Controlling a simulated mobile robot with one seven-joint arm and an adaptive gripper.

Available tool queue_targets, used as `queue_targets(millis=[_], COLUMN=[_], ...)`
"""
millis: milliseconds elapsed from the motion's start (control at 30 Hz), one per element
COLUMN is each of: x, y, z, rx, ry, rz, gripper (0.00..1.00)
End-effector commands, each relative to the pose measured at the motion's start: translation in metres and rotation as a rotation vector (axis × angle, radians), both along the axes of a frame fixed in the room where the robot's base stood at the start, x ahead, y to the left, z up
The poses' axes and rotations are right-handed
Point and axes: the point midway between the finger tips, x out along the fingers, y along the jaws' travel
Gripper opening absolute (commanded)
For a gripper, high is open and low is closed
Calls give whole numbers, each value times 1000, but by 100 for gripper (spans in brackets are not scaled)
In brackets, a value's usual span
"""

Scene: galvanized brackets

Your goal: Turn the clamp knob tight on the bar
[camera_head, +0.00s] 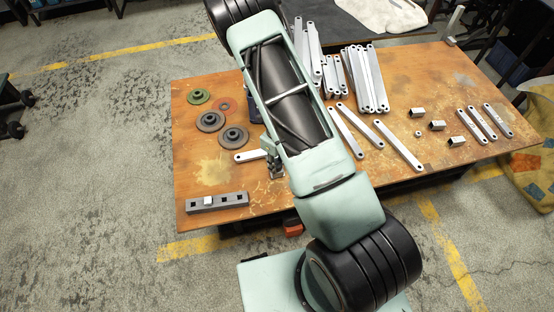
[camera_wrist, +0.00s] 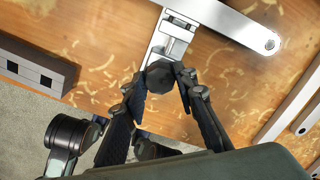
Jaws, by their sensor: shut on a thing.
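In the wrist view a dark, faceted clamp knob (camera_wrist: 164,76) sits between the fingertips of my gripper (camera_wrist: 162,82). The gripper is shut on the knob, with one finger on each side. A silver clamp body (camera_wrist: 172,42) extends from the knob toward the top of the picture. It meets a flat galvanized bar (camera_wrist: 235,22) with a round hole at its right end. In the head view one end of the bar (camera_head: 246,156) shows left of my arm. My gripper (camera_head: 276,172) is small there, and my arm hides much of the bar.
The table (camera_head: 240,100) has a grey block with square holes (camera_head: 230,200) at its front left. Several galvanized bars (camera_head: 370,80) lie behind and right of my arm, with small blocks (camera_head: 437,125) farther right.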

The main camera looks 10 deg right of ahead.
Motion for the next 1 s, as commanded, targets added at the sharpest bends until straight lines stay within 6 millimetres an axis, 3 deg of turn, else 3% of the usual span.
queue_targets(millis=[300,633,667,700,800,1000], x=[0,1,1,1,1,0], y=[-1,0,0,0,0,0], z=[4,0,0,0,0,0], rx=[-2,0,0,0,0,0], ry=[0,-1,-1,-1,-1,-1], rz=[-469,-548,-548,-547,-546,-545], gripper=[2,2,27,32,40,40])
